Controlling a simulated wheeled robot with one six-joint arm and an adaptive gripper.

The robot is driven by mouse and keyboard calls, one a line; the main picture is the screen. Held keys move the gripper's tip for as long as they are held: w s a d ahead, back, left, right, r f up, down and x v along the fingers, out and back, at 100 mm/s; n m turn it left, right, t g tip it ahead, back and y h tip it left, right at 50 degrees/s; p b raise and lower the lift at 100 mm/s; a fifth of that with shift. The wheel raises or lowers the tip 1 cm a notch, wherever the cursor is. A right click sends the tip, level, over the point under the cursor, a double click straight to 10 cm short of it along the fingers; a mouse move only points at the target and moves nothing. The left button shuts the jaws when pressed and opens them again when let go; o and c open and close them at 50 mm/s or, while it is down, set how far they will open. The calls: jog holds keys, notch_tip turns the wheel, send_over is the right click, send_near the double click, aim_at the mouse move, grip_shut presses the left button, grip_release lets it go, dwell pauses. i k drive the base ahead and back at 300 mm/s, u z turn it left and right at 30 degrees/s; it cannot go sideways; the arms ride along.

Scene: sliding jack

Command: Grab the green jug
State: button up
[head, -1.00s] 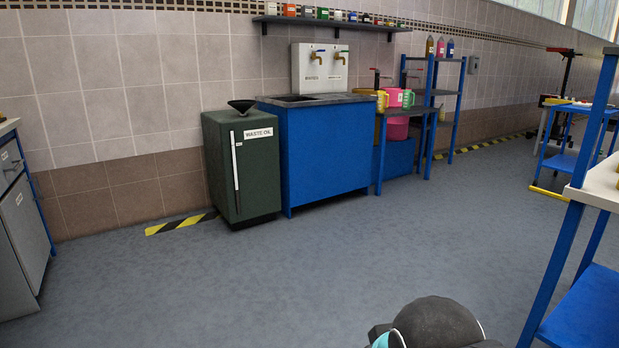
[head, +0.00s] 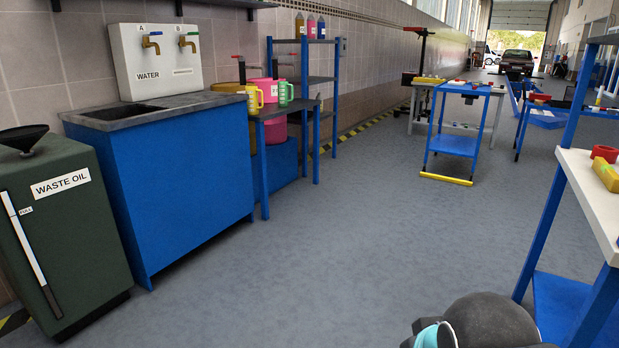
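A green jug (head: 286,92) stands on the small blue-legged table (head: 262,112), just right of the blue sink cabinet. A yellow jug (head: 254,98) stands to its left on or near the table's front edge. A pink container (head: 263,88) is behind and between them. My gripper is not in view.
The sink cabinet (head: 185,180) and the green waste oil cabinet (head: 62,230) stand at left. A workbench (head: 590,190) is close at right. The floor (head: 330,240) between is clear.

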aim_at(284, 101)
jog(key=z, duration=0.25)
jog(key=i, duration=2.05)
jog(key=u, duration=0.25)
jog(key=i, duration=2.1)
jog(key=u, duration=0.6)
jog(key=i, duration=0.65)
jog(key=u, duration=0.1)
